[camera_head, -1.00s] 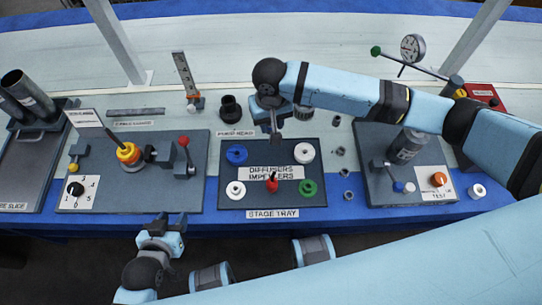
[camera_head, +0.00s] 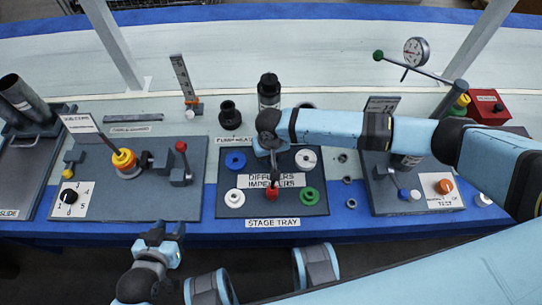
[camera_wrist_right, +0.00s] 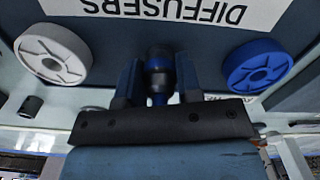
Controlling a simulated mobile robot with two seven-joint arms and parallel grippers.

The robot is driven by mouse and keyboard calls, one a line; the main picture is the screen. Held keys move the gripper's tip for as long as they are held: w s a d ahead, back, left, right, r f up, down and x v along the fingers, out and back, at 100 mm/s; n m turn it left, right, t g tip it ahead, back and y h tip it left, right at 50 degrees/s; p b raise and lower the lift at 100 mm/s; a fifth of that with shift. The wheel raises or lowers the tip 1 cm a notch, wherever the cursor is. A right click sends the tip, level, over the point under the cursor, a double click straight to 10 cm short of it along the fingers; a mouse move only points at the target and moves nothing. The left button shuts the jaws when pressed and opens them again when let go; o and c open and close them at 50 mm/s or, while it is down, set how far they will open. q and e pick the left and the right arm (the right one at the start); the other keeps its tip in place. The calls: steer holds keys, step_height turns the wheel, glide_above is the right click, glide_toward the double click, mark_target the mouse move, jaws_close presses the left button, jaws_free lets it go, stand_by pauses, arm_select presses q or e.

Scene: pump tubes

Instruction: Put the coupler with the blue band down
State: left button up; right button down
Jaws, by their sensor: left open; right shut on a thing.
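My right gripper (camera_head: 273,172) is over the middle of the stage tray (camera_head: 222,181), pointing down. In the right wrist view it is shut on a small dark cylindrical coupler (camera_wrist_right: 159,72). A bluish part shows at its lower end, but the band is not clear. The head view barely shows the coupler, as the gripper covers it. I cannot tell whether it touches the tray. My left gripper (camera_head: 162,238) is open and empty in front of the bench's front edge, left of the tray.
The tray holds a blue ring (camera_head: 235,160), white rings (camera_head: 306,159) (camera_head: 234,198), a green ring (camera_head: 309,196) and a red piece (camera_head: 271,194). Small grey couplers (camera_head: 347,180) stand right of it. A black cylinder (camera_head: 269,91) stands behind.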

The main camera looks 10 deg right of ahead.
steer(key=c, duration=1.2)
jaws_free()
steer(key=o, duration=0.4)
arm_select(q)
steer(key=shift+s+f, duration=0.1)
steer(key=shift+f, duration=0.05)
steer(key=shift+f, duration=0.1)
